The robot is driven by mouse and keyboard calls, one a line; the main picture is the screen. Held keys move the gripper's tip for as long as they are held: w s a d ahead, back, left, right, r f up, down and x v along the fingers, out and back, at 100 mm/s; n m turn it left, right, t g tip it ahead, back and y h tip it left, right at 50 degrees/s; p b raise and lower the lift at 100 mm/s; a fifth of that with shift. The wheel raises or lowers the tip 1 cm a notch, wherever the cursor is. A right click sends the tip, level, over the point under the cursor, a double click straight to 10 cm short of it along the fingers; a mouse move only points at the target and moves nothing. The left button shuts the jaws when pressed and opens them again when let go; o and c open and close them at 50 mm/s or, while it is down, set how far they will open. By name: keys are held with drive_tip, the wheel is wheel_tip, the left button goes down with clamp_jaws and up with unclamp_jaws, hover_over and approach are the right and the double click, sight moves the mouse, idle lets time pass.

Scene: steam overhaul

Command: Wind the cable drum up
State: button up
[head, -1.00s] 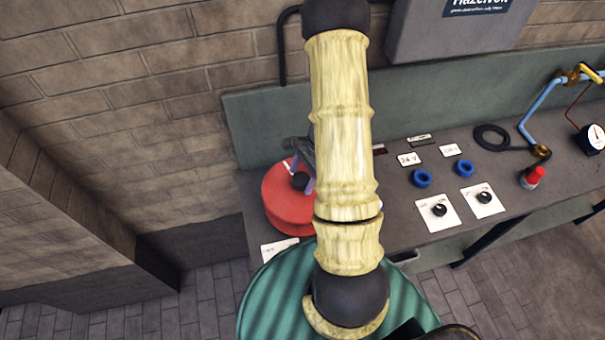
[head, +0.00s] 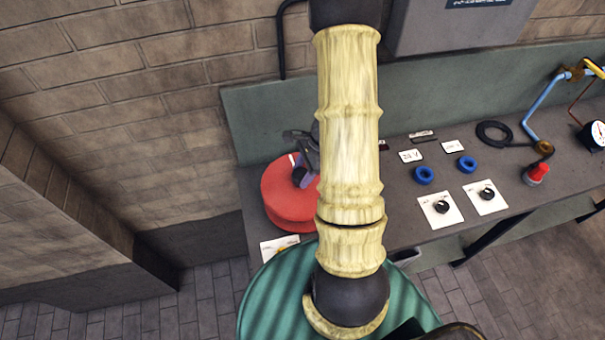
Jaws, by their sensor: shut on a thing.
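The red cable drum (head: 287,205) lies flat at the left end of the grey bench, with a white mark on its far rim. My gripper (head: 301,178) is over the top of the drum, near its far right side. It is shut on the drum's dark crank knob, though the fingers and knob are small and partly run together in the picture. My pale arm hides the right edge of the drum and part of the gripper. No cable can be made out on the drum.
A white label (head: 278,248) with a yellow spot lies in front of the drum. Right of my arm are two blue rings (head: 424,175), two dial plates (head: 440,208), a red button (head: 538,172) and a gauge (head: 597,134). A green backboard (head: 250,125) stands behind.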

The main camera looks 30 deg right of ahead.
drive_tip(key=shift+m, duration=0.5)
drive_tip(key=o, duration=1.4)
drive_tip(key=shift+r, duration=0.15)
drive_tip(key=v, duration=0.5)
drive_tip(key=b+v, duration=0.1)
drive_tip(key=v, duration=1.1)
drive_tip(key=shift+s+r, duration=0.1)
drive_tip(key=shift+s, duration=0.2)
drive_tip(key=shift+a+b, duration=0.1)
drive_tip(key=shift+b, duration=0.2)
